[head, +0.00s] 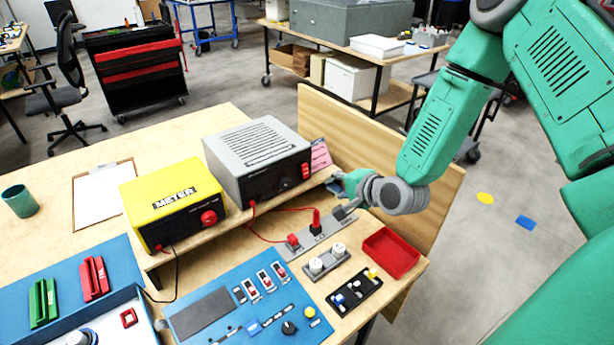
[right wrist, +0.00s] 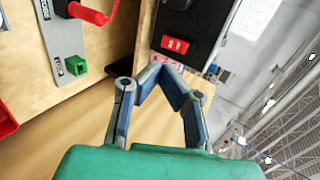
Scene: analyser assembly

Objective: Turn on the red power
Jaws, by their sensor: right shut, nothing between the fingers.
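A grey power box (head: 257,158) with a vented top and black front stands on the wooden shelf. A red rocker switch (head: 306,171) is at the right end of its front. In the right wrist view the red switch (right wrist: 175,45) shows close up on the black panel, just beyond the fingertips. My right gripper (head: 344,187) is near the right front corner of the box. In the right wrist view its fingers (right wrist: 167,70) are shut and empty, with a small apparent gap to the switch. Contact cannot be told. My left gripper is out of view.
A yellow meter box (head: 172,202) stands left of the power box. A grey strip (head: 340,221) with red plugs and cables lies below my right gripper. A red tray (head: 391,253) and a wooden back panel (head: 432,180) are close on the right.

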